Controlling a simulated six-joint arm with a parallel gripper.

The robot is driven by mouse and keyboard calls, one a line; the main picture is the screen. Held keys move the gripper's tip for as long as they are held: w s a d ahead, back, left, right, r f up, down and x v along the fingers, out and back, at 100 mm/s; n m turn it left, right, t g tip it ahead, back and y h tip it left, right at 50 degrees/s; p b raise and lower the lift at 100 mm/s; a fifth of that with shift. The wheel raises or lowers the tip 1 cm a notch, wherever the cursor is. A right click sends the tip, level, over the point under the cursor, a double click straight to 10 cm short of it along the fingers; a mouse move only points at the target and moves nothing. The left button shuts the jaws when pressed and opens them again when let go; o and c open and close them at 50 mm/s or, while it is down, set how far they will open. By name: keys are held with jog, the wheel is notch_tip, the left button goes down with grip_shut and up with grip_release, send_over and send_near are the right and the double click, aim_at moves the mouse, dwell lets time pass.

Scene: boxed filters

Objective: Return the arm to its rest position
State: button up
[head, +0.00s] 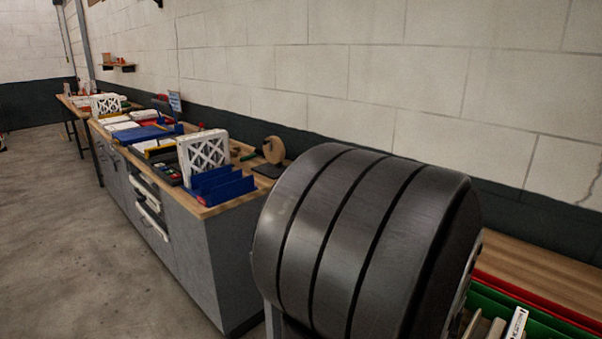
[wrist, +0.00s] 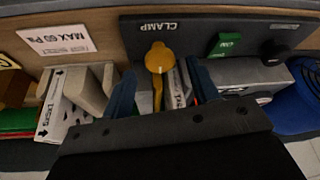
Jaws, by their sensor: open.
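My gripper (wrist: 163,88) shows in the wrist view with two dark bluish fingers spread apart and a broad dark body below them. No object is clearly held between the fingers. A yellow lever (wrist: 158,58) on the panel marked CLAMP shows in the gap between them; whether it touches a finger cannot be told. A white filter box (wrist: 68,105) with arrows and printed lettering stands left of the gripper. In the head view my gripper is not seen. A large dark ribbed cylinder (head: 350,240), perhaps part of my arm, hides much of the right foreground.
The panel carries a green switch (wrist: 225,44) and a black knob (wrist: 274,50). A blue round item (wrist: 298,108) lies at far right. In the head view a grey workbench (head: 196,245) holds a white lattice-faced filter (head: 203,150) and blue rack (head: 222,188). The concrete floor (head: 60,240) is clear.

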jog(key=v, duration=1.5)
jog(key=shift+r, duration=0.2)
